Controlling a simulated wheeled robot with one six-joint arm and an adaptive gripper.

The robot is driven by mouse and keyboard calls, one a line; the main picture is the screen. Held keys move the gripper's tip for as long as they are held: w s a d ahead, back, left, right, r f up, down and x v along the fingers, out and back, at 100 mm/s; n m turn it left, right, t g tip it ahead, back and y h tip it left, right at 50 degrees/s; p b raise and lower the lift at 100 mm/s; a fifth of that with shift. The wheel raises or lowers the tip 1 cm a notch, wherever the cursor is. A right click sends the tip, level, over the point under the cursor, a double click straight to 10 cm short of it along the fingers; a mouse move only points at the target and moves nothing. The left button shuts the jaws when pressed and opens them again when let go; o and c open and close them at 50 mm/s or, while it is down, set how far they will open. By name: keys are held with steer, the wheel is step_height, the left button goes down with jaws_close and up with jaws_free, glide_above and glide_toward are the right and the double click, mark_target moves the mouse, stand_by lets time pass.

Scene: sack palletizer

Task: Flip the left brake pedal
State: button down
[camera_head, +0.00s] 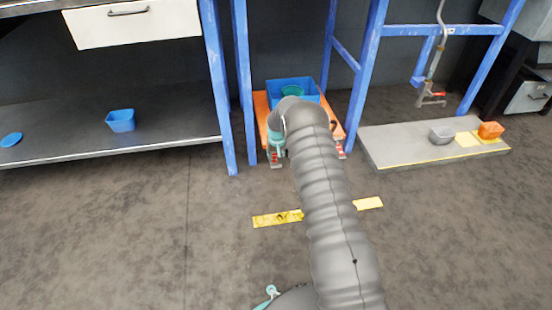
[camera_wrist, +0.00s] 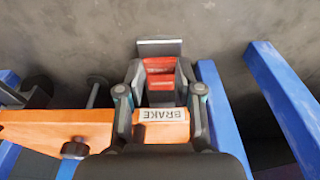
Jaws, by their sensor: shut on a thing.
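The left brake pedal (camera_wrist: 160,82) is red and shows in the middle of the wrist view, beyond an orange plate with an upside-down "BRAKE" label (camera_wrist: 163,115). In the wrist view my gripper (camera_wrist: 160,70) has one finger on each side of the pedal and is shut on it. The orange cart (camera_head: 261,108) stands between blue posts in the head view, with my gripper (camera_head: 276,153) low at its front left corner. My arm hides part of the cart's front. Another red brake pedal (camera_head: 341,147) shows at the cart's front right.
A blue bin (camera_head: 292,83) holding a green bowl sits on the cart. Blue posts (camera_head: 244,80) stand close to the cart's left side. A shelf with a blue container (camera_head: 121,120) is at left. A low grey platform (camera_head: 400,145) is at right.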

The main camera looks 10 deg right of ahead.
steer(key=c, duration=0.8)
jaws_free()
steer(key=shift+o, duration=0.2)
step_height(320, 180, up, 12)
steer(key=s, duration=0.2)
steer(key=shift+f, duration=0.1)
steer(key=shift+s, duration=0.1)
